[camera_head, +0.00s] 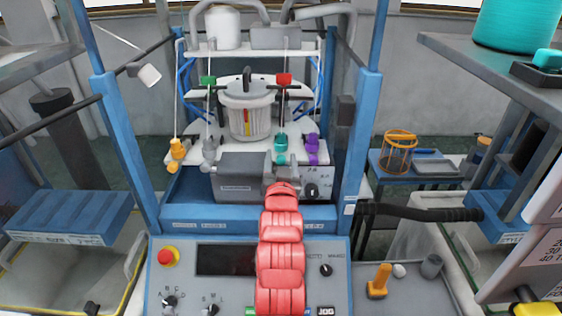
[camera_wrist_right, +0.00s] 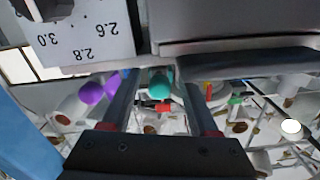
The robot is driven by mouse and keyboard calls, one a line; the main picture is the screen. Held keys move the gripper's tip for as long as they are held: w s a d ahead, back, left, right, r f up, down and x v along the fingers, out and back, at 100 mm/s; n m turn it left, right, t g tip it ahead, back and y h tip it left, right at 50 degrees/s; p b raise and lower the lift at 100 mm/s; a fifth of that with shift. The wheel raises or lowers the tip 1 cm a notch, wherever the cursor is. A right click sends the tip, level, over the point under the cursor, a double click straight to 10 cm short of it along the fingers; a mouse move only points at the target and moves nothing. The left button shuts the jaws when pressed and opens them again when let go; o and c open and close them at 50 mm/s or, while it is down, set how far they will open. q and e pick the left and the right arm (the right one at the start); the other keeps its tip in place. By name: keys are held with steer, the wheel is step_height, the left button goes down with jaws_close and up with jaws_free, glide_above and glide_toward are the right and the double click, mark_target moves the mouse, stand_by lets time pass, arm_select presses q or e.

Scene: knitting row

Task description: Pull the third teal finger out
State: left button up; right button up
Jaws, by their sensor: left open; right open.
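The teal finger (camera_head: 280,146) is third from the left in the row on the white machine bed, between a grey finger (camera_head: 208,152) and a purple finger (camera_head: 312,147). An orange finger (camera_head: 177,150) is at the left end. In the right wrist view, the teal finger's round end (camera_wrist_right: 160,82) shows between the jaws of my right gripper (camera_wrist_right: 160,95), which is open. The jaws look apart from it; depth is unclear. The purple finger (camera_wrist_right: 93,92) is outside the left jaw. My left gripper is not in view.
A grey box with a dial (camera_head: 312,190) stands before the fingers. Blue posts (camera_head: 120,140) flank the machine. A white pleated pot (camera_head: 248,112) stands behind the fingers.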

steer(key=shift+w+r, duration=0.15)
steer(key=shift+w, duration=0.05)
jaws_close()
stand_by(0.3)
stand_by(1.1)
